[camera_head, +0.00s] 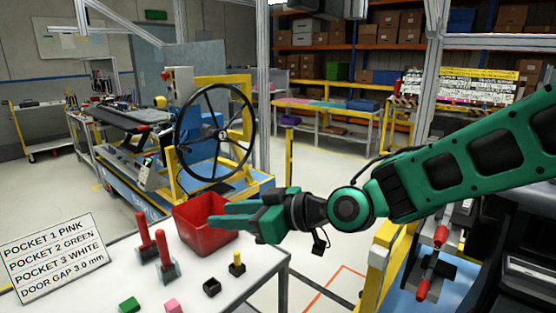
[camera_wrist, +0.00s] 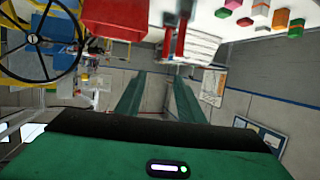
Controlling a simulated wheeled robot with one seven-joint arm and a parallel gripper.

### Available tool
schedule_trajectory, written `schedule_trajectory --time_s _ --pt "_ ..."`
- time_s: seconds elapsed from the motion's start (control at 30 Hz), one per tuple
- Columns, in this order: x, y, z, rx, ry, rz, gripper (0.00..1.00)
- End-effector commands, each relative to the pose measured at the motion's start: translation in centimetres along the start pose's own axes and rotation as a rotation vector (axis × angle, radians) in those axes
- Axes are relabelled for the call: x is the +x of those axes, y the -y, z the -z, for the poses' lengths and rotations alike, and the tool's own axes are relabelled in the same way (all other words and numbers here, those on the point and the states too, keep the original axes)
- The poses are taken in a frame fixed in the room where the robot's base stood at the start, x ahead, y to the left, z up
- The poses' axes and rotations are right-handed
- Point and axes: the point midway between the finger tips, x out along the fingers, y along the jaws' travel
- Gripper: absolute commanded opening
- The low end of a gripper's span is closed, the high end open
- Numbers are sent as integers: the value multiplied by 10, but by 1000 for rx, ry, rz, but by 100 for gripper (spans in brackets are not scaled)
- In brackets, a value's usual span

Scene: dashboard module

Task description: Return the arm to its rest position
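My green arm (camera_head: 450,170) reaches in from the right side of the head view, stretched out roughly level to the left. My gripper (camera_head: 222,212) is in front of the red bin (camera_head: 190,232), near the table's back edge. In the wrist view the two green fingers of my gripper (camera_wrist: 158,82) stand apart with nothing between them, so it is open and empty. The table lies at the top of that picture, with the red bin (camera_wrist: 115,20) at upper left. I cannot tell whether the gripper touches the bin.
A black steering wheel (camera_head: 215,132) stands behind. Open floor lies right of the table.

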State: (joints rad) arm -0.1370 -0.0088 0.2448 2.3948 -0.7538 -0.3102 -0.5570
Motion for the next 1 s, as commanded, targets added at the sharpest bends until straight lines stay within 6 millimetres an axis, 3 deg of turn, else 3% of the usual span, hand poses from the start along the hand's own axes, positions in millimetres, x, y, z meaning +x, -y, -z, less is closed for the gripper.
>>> schedule_trajectory --time_s 0.1,0.37,0.57,0.67,0.8,1.0 --pt "-16 -26 -20 17 70 -52 35" --pt "-58 -66 -60 73 220 -160 35" --pt "-110 -100 -102 162 373 -280 35" --pt "-154 -120 -131 247 475 -374 35" --pt "-232 -136 -175 422 625 -529 35" --pt "-349 -122 -229 747 795 -752 35"
